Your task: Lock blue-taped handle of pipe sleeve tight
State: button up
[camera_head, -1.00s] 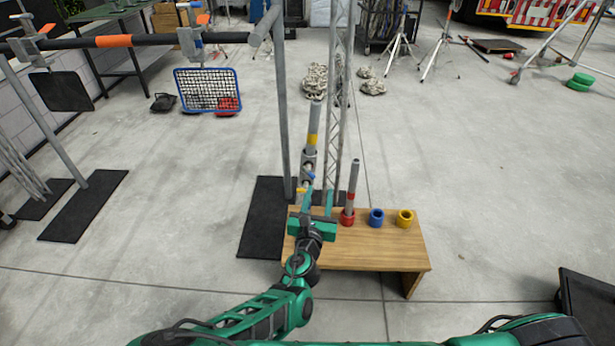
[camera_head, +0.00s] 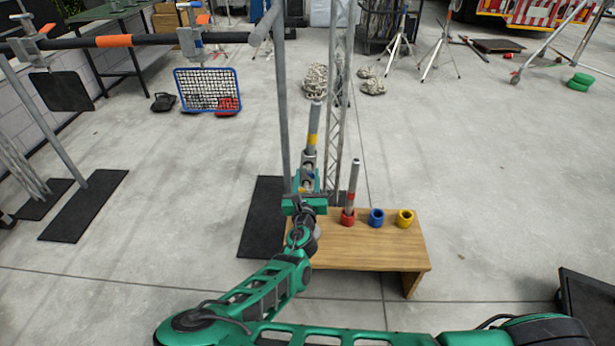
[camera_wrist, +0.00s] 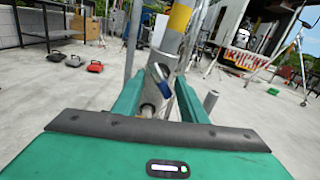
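A grey upright pipe with a yellow band (camera_head: 313,140) stands in a metal pipe sleeve (camera_head: 308,162) just beyond my gripper in the head view. In the wrist view the sleeve (camera_wrist: 156,78) shows between my fingers, with the blue-taped handle (camera_wrist: 162,88) on its near side. My gripper (camera_wrist: 160,82) is open, its green fingers to the left and right of the sleeve and handle. I cannot tell whether either finger touches the handle. In the head view my gripper (camera_head: 309,184) hides much of the lower sleeve.
A wooden bench (camera_head: 375,250) stands right of my gripper. A lattice truss (camera_head: 339,100) rises close behind. Open floor lies farther right.

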jog(key=shift+w, duration=0.35)
grip_shut()
jog(key=shift+m, duration=0.3)
jog(key=m, duration=0.4)
jog(key=shift+m, duration=0.3)
jog(key=m, duration=0.5)
jog(key=shift+d, duration=0.1)
jog(key=m, duration=0.7)
jog(key=shift+d+m, duration=0.1)
jog(key=shift+m, duration=0.2)
jog(key=m, duration=0.6)
jog(key=shift+f, duration=0.15)
